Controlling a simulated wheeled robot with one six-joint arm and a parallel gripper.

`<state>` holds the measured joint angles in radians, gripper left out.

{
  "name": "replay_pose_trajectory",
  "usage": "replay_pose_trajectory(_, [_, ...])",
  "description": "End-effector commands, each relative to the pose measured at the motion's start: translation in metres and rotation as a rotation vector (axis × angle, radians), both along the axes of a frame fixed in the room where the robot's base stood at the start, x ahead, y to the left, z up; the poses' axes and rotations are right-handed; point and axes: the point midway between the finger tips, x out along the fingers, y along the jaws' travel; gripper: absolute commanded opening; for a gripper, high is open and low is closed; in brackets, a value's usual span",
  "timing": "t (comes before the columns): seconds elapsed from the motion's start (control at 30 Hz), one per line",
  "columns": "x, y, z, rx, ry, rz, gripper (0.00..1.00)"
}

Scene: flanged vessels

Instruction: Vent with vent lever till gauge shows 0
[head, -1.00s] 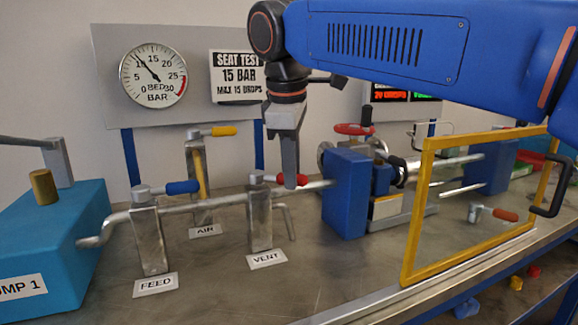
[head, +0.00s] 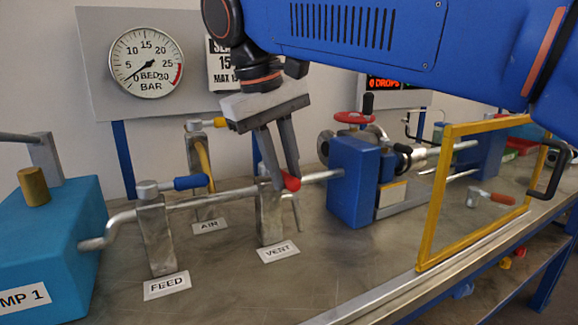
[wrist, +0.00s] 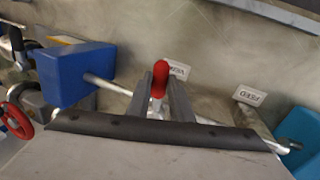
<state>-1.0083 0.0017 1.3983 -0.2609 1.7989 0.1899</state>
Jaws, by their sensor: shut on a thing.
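The vent lever's red handle (head: 291,183) sits on the metal valve post behind the VENT label (head: 279,251). My gripper (head: 285,180) points down with its two fingers around the handle, shut on it. In the wrist view the red handle (wrist: 158,80) shows between the two grey fingers (wrist: 160,98), its tip sticking out beyond them. The lever's pivot is partly hidden by the fingers. The round bar gauge (head: 147,63) on the back panel has its needle pointing low left, close to the 0 mark; the exact value is hard to read.
The blue-handled FEED valve (head: 190,183) and yellow-handled AIR valve (head: 214,123) stand left of the vent. A blue block vessel (head: 348,188) with a red handwheel (head: 355,117) stands right. A yellow-framed guard (head: 428,200) is further right. The front bench is clear.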

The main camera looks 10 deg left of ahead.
Motion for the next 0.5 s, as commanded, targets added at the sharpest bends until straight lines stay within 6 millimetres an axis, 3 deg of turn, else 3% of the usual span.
replay_pose_trajectory(0.5, [-0.0055,0.0079,0.0010,0.003,-0.002,-0.127,0.00])
